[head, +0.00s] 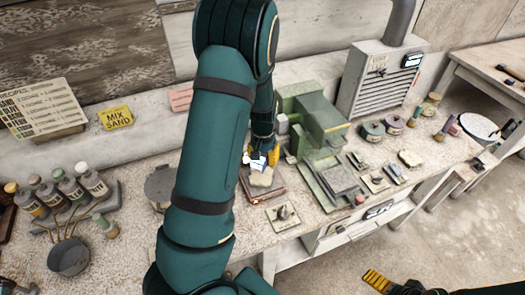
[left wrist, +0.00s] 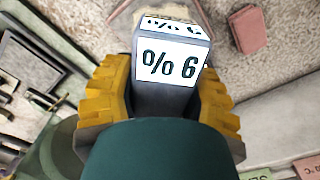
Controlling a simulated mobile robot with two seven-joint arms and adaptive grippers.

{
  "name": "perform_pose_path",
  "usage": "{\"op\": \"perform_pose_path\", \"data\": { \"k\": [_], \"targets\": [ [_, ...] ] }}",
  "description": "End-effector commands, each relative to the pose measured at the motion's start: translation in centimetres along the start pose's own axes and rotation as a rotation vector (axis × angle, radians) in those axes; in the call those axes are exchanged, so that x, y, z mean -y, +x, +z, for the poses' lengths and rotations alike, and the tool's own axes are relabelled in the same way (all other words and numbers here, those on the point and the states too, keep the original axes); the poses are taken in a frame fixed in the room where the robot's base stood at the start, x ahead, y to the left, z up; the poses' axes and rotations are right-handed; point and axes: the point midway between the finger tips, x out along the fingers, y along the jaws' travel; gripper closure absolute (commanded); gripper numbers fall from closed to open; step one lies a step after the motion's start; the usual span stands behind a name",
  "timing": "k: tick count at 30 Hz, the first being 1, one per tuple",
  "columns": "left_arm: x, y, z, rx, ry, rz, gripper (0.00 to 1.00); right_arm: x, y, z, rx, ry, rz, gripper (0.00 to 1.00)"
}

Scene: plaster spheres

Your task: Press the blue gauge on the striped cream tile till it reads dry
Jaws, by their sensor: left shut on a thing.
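My left gripper (head: 258,158) reaches down over the bench. In the left wrist view its yellow fingers (left wrist: 157,100) are shut on the grey-blue gauge (left wrist: 172,98). The gauge's white display looks like "% 6" in that view, which is "9 %" the other way up. In the head view the gauge (head: 257,163) is small and partly hidden by the gripper. Just below it is a pale cream piece (head: 262,178) on a reddish-brown board (head: 277,193). I cannot make out stripes or tell whether the gauge touches it. My right gripper (head: 376,281) shows yellow at the lower right.
A green machine (head: 315,122) stands close right of my left gripper. A grey vented box (head: 383,78) is behind it. A tile with a dark knob (head: 284,215) lies in front. Bottles (head: 92,181) and a round pot (head: 70,256) stand at left. Small pieces crowd the right side.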

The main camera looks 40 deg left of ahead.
Motion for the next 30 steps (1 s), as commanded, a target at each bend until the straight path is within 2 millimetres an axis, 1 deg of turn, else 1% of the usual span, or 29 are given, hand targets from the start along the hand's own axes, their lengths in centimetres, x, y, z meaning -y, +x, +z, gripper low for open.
{"op": "perform_pose_path", "data": {
  "k": [2, 8, 21, 25, 30],
  "targets": [
    [0.4, 0.1, -0.1, 0.0, -0.005, 0.0, 0.82, 0.0, 0.0, 0.0, 0.0, 0.0, 0.0, 0.0],
    [0.4, 1.2, -0.1, 0.0, -0.005, -0.001, 0.82, -0.4, 1.1, 0.1, 0.0, 0.0, 0.001, 0.0],
    [0.3, 5.4, -0.1, -0.001, -0.005, 0.0, 0.82, -1.7, 5.0, 0.6, 0.0, 0.001, 0.009, 0.0],
    [0.3, 5.9, -0.1, -0.001, -0.005, -0.001, 0.82, -1.9, 5.5, 0.7, 0.0, 0.0, 0.011, 0.0],
    [0.3, 6.0, -0.1, -0.001, -0.005, 0.0, 0.82, -1.8, 5.5, 0.7, 0.0, 0.0, 0.011, 0.0]
  ]
}}
